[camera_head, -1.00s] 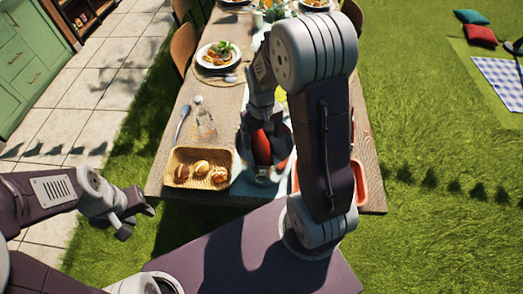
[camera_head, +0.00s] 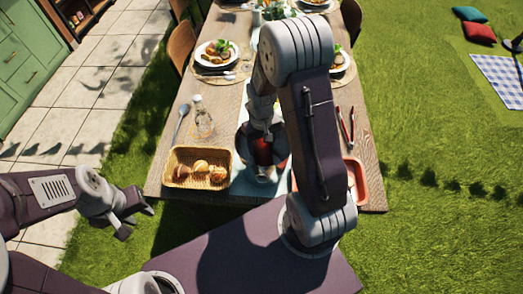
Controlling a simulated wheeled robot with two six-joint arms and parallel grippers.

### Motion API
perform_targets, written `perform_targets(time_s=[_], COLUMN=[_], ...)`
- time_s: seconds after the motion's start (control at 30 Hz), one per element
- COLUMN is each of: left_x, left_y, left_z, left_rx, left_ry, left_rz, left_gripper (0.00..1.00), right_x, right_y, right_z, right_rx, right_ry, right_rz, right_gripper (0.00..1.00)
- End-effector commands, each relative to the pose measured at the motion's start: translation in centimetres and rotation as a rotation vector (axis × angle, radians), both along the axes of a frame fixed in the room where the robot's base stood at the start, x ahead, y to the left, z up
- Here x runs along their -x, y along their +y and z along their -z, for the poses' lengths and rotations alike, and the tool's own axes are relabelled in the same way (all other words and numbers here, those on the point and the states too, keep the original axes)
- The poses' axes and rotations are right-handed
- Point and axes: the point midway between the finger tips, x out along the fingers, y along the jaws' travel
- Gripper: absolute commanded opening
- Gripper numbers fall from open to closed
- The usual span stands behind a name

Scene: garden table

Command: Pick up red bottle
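The red bottle (camera_head: 262,152) stands near the front of the garden table, in or in front of a dark round bowl (camera_head: 243,160). Only part of its red body shows, because my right arm and gripper cover its upper end. My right gripper (camera_head: 262,136) is pointed down right at the bottle's top. Its fingers are too small and hidden to show whether they are apart or closed on it. My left gripper (camera_head: 137,217) is off the table at the lower left, with its fingers apart and nothing between them.
A bread basket (camera_head: 177,182) is left of the bowl, with a clear glass bottle (camera_head: 203,120) and a spoon (camera_head: 181,122) behind it. A red tray (camera_head: 360,180) and red-handled tongs (camera_head: 345,127) are on the right. Plates (camera_head: 204,55) lie farther back.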

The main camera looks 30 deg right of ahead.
Motion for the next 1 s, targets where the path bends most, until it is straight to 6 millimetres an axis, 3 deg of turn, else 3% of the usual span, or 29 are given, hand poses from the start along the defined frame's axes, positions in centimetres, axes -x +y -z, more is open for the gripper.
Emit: perform_targets(time_s=[0.33, 0.7, 0.83, 1.0], left_x=[0.0, 0.0, 0.0, 0.0], left_y=[0.0, 0.0, 0.0, 0.0], left_z=[-0.1, -0.7, -0.8, -0.9], left_rx=[0.000, 0.000, 0.000, 0.000], left_ry=[0.000, 0.000, 0.000, 0.000], left_rz=[0.000, 0.000, 0.000, 0.000], left_gripper=[0.36, 0.36, 0.36, 0.36], right_x=[-0.1, -0.2, -0.1, 0.0], right_y=[0.0, 0.0, 0.0, 0.0], right_z=[-0.6, -7.9, -9.6, -10.2], right_rx=[0.001, 0.001, 0.001, 0.000], right_ry=[-0.004, -0.007, -0.005, -0.002], right_rz=[0.000, 0.000, 0.000, 0.000], right_gripper=[0.00, 0.00, 0.00, 0.00])
